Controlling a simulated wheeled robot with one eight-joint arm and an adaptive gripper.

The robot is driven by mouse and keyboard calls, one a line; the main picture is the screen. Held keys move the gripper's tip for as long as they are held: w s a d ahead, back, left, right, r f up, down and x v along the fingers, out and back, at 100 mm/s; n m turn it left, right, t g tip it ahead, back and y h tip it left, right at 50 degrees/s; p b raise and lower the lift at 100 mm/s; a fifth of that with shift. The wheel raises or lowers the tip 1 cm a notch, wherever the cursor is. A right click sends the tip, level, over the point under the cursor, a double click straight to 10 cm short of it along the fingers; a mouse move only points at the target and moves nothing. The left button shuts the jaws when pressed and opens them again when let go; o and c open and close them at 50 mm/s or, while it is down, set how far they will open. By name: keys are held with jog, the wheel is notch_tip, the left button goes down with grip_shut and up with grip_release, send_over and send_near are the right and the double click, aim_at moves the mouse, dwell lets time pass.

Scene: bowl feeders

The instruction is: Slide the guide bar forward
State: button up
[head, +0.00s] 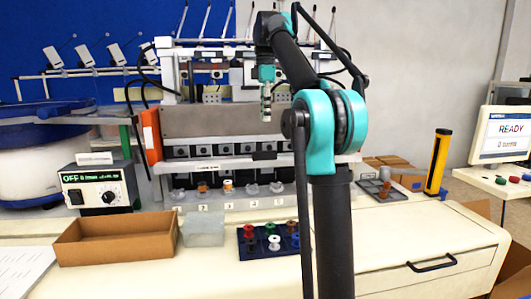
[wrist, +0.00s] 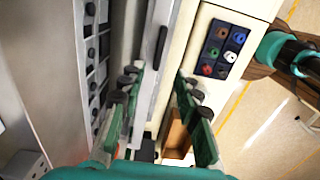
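The guide bar (head: 215,166) is a long pale bar running across the front of the machine, with a small dark grip (head: 264,155) near its middle. In the wrist view, the bar (wrist: 146,92) runs lengthwise, and its dark grip (wrist: 161,47) shows beyond the fingertips. My gripper (head: 265,117) points down above the bar and looks apart from it. In the wrist view, my gripper (wrist: 159,78) is open, its green fingers with dark pads spread on either side of the bar's line. Nothing is held. My arm hides part of the bar's right side.
Cups holding small parts stand below the bar. A cardboard box (head: 118,248), a clear bin (head: 204,236) and a dark tray with several coloured spools (head: 250,252) are on the bench. A control box (head: 98,188) reads OFF; the screen (head: 503,133) reads READY.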

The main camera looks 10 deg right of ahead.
aim_at(266, 152)
notch_tip(266, 152, down, 14)
jog(key=shift+f, duration=0.1)
dwell(0.5)
grip_shut()
dwell(0.3)
